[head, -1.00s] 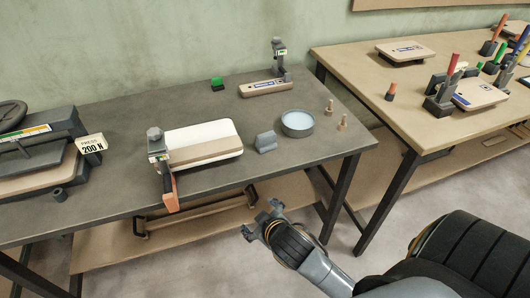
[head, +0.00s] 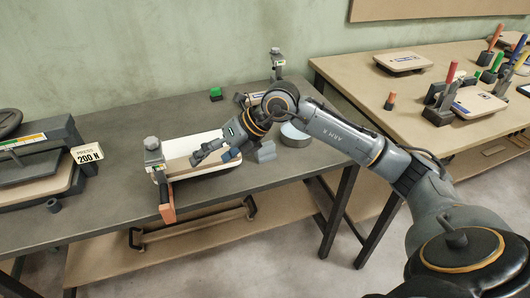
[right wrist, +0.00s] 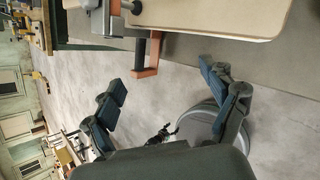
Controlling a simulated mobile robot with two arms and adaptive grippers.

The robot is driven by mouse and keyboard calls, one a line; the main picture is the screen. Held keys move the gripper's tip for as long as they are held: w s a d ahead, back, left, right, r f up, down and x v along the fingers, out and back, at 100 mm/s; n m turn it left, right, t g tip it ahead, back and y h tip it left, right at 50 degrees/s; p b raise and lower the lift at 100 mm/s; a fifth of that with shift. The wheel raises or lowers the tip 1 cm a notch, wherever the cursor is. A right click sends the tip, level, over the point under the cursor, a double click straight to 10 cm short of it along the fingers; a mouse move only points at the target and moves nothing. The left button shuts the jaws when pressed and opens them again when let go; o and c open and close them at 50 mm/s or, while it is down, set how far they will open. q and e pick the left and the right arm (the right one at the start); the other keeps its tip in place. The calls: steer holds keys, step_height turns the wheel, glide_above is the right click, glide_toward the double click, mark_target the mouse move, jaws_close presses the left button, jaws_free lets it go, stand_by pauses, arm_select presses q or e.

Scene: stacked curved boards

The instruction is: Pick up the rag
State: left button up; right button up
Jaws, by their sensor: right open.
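I cannot identify a rag for certain. A small grey-blue folded-looking piece (head: 266,152) sits on the dark bench beside the round dish; whether it is cloth or a solid block is unclear. My right gripper (head: 214,155) is over the white tray (head: 190,143), to the left of that piece and apart from it. It is open and empty. In the right wrist view the two dark fingers of my right gripper (right wrist: 172,98) are spread apart, with bare floor between them. My left gripper is not in view.
A clamp with an orange handle (head: 166,202) stands at the tray's left front edge; the handle also shows in the right wrist view (right wrist: 147,72). The round dish (head: 294,136) is partly behind my arm. A press (head: 35,165) stands at left.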

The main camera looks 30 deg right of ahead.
mark_target(266, 145)
steer(key=d+r+m+h, duration=0.25)
steer(key=d+h, duration=0.55)
steer(key=d, duration=1)
steer(key=shift+g, duration=0.4)
steer(key=x, duration=0.9)
steer(key=shift+w, duration=0.1)
steer(key=shift+w+a+p+x, duration=0.1)
steer(key=shift+p+x, duration=0.3)
steer(key=shift+x, duration=1)
steer(key=shift+w+a+p+x, duration=0.15)
steer(key=shift+p+x, duration=0.2)
steer(key=shift+x, duration=1.05)
steer(key=shift+r, duration=0.15)
steer(key=shift+c, duration=0.2)
steer(key=c, duration=1.2)
steer(key=shift+r, duration=0.1)
